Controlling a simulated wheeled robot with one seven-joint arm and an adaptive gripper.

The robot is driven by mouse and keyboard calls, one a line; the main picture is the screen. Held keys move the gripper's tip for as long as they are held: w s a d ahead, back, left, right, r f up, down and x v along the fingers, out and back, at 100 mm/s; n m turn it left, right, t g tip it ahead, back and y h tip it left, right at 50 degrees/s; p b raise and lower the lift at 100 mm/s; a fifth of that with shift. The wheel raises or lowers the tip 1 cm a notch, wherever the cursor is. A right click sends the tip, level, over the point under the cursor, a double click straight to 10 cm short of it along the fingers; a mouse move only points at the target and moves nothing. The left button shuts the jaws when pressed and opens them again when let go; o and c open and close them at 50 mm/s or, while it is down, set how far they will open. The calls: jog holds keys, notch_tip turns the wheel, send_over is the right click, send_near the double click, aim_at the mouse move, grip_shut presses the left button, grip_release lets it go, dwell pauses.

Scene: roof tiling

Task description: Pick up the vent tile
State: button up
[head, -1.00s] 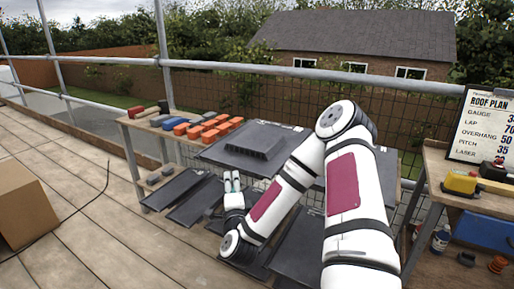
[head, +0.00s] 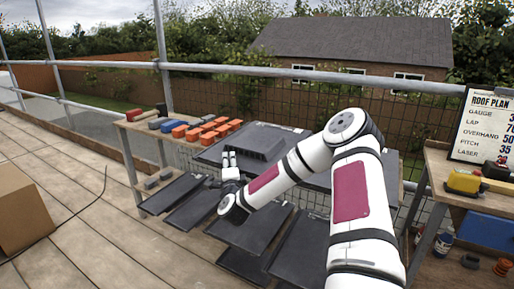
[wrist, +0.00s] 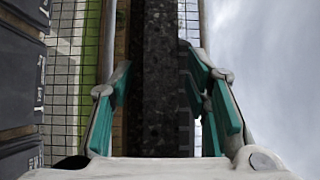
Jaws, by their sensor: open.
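The vent tile (head: 286,136) is a dark flat slab with a raised ribbed hood (head: 257,147), lying on the wooden bench top. My gripper (head: 229,155) is at the near left side of the hood, by the tile's front edge. In the wrist view, the green-padded fingers of my gripper (wrist: 165,88) stand apart, one on each side of a dark speckled band (wrist: 159,60) that seems to be part of the vent tile. I see gaps between the band and the fingers. Contact cannot be told from the head view.
Orange blocks (head: 208,130) and blue blocks (head: 172,126) stand at the bench's left. Several dark tiles (head: 250,232) lie low in front. A side table with a yellow tool (head: 463,181) and the roof plan board (head: 485,128) is at right.

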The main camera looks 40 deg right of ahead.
jog(key=shift+w+d, duration=0.2)
jog(key=shift+w, duration=0.1)
jog(key=shift+c, duration=0.5)
grip_shut()
jog(key=shift+r, duration=0.6)
notch_tip(320, 180, up, 3)
jog(key=shift+f+p, duration=0.1)
jog(key=shift+p, duration=0.65)
jog(key=p, duration=0.3)
send_near(257, 169)
jog(key=w+r, duration=0.1)
jog(key=r, duration=0.1)
jog(key=w+d+r, duration=0.1)
jog(key=w+r, duration=0.1)
jog(key=shift+w+r, duration=0.1)
jog(key=shift+r, duration=0.1)
